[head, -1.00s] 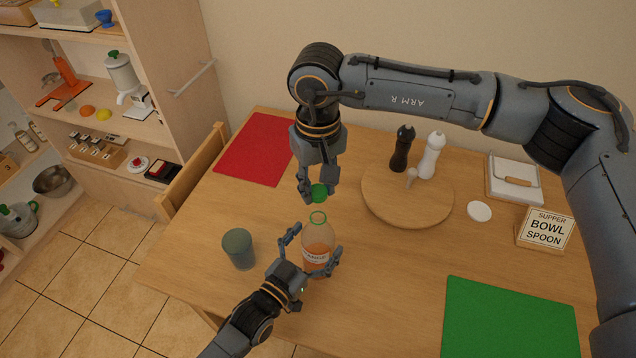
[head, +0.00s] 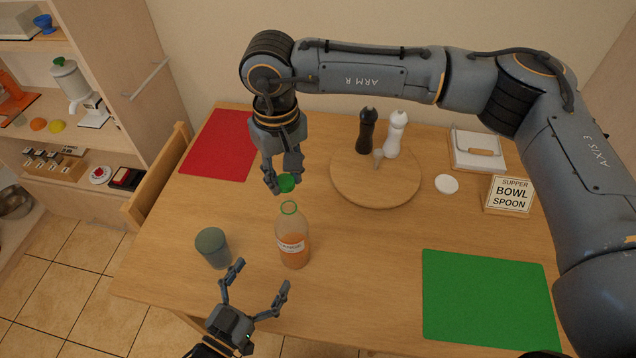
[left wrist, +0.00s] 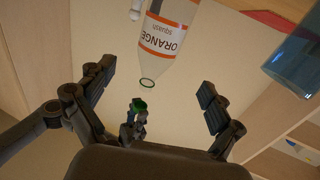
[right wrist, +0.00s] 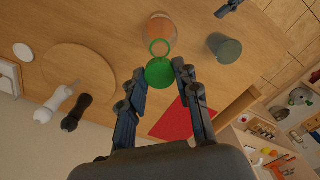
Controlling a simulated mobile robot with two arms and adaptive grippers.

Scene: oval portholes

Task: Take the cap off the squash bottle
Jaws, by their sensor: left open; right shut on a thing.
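The squash bottle (head: 292,240), clear with orange liquid and a green neck ring, stands upright on the table with its mouth open. It also shows in the left wrist view (left wrist: 165,40), labelled orange squash. The green cap (head: 286,183) is off the bottle, held by my right gripper (head: 283,186) just above and beside the neck. In the right wrist view the cap (right wrist: 159,72) sits between the right fingertips. My left gripper (head: 256,279) is open and empty, in front of the bottle and apart from it.
A grey-blue cup (head: 213,247) stands left of the bottle. A round board (head: 400,190) with dark and white mills is behind right. A red mat (head: 220,145), a green mat (head: 490,300), a white disc (head: 447,184) and a sign (head: 509,196) lie around. The table front centre is clear.

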